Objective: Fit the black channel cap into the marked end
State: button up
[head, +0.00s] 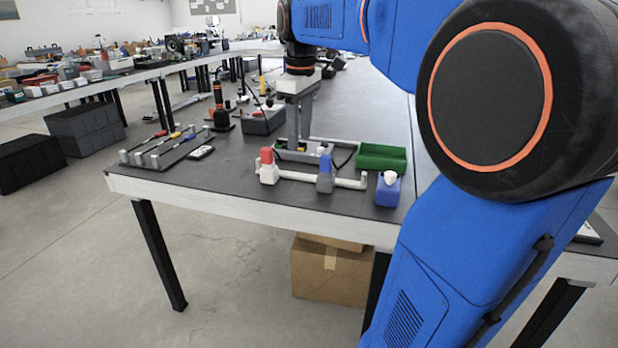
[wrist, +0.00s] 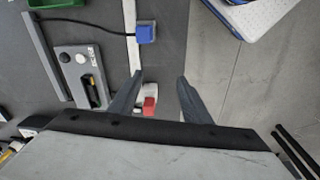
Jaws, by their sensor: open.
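My gripper (head: 298,138) points down over the near part of the table, just behind a pale channel bar (head: 345,182). In the wrist view its two fingers (wrist: 160,76) are spread apart with nothing held. A red-and-white piece (wrist: 149,106) shows below, close to the left finger; it is the red-topped block (head: 267,166) at the bar's left end. A blue block (head: 325,180) sits midway along the bar and also shows in the wrist view (wrist: 146,34). I cannot make out the black channel cap or the end marking for certain.
A green tray (head: 382,157) lies behind the bar. A blue block with a white top (head: 388,190) stands at its right end. A grey panel (wrist: 80,76) with a black cable lies left in the wrist view. A grey rack (head: 168,150) stands left. The table's front edge is close.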

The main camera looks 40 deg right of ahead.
jog(key=w+d+r+n, duration=0.2)
jog(key=w+d+r, duration=0.1)
jog(key=w+d, duration=0.25)
jog(key=g, duration=0.1)
send_over(309, 176)
jog(key=f, duration=1.2)
jog(key=shift+w+f, duration=0.1)
jog(key=shift+w, duration=0.15)
jog(key=shift+s+f, duration=0.15)
jog(key=shift+f, duration=1.2)
jog(key=shift+s+f, duration=0.1)
jog(key=shift+f, duration=1.2)
grip_shut()
